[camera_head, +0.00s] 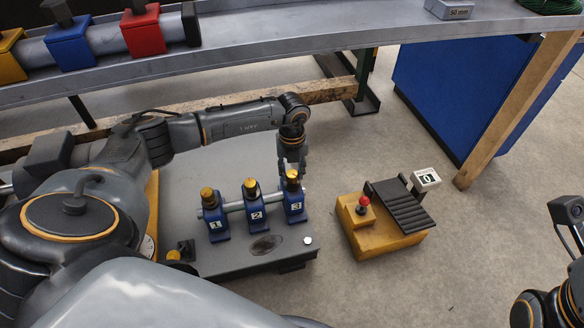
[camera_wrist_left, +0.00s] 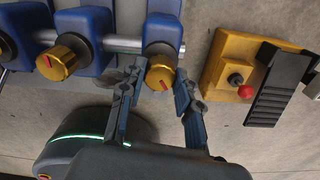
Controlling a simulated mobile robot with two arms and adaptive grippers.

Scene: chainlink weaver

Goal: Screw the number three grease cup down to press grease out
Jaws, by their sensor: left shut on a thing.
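The number three grease cup (camera_head: 293,186) is a brass cap with a dark red mark, on top of the blue block labelled 3 (camera_head: 295,206). In the left wrist view, the same brass cap (camera_wrist_left: 160,73) sits between the two fingers. My left gripper (camera_head: 291,171) comes down from above and is shut on this cap. The fingers hide part of the cap in the head view. The number one cup (camera_head: 207,193) and number two cup (camera_head: 250,187) stand to the left on their own blue blocks. My right gripper's fingers are out of view; only part of my right arm shows at lower right.
A grey pipe (camera_head: 233,207) links the blue blocks on a grey base plate (camera_head: 225,262). A yellow pedal box (camera_head: 385,238) with a red knob (camera_head: 364,201) stands on the floor to the right. A grey bench (camera_head: 280,45) runs along the back. Floor between base and pedal is clear.

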